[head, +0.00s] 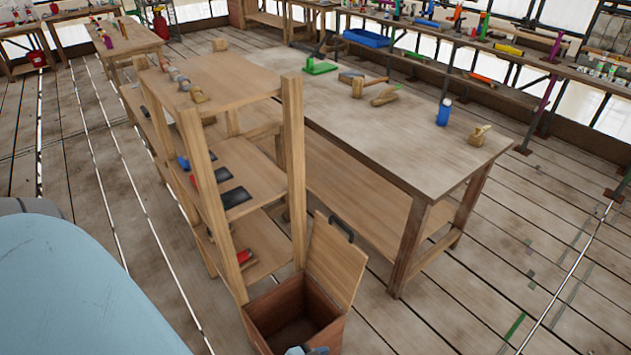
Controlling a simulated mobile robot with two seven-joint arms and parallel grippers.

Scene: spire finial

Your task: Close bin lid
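The wooden bin (262,318) stands on the floor at the bottom centre of the head view, beside the shelf unit. Its lid (336,262) is open, tipped up and back, with a dark handle (341,229) near its top edge. The inside of the bin looks empty where I can see it; its front is cut off by the picture edge. A small grey-blue part of mine shows at the bottom edge, over the bin's front. I cannot tell which arm it belongs to. No gripper fingers show.
A wooden shelf unit (293,160) with tools stands directly behind and left of the bin. A long workbench (400,140) with planes, a mallet and a blue bottle (444,112) is behind and to the right. Plank floor (440,320) is clear right of the bin.

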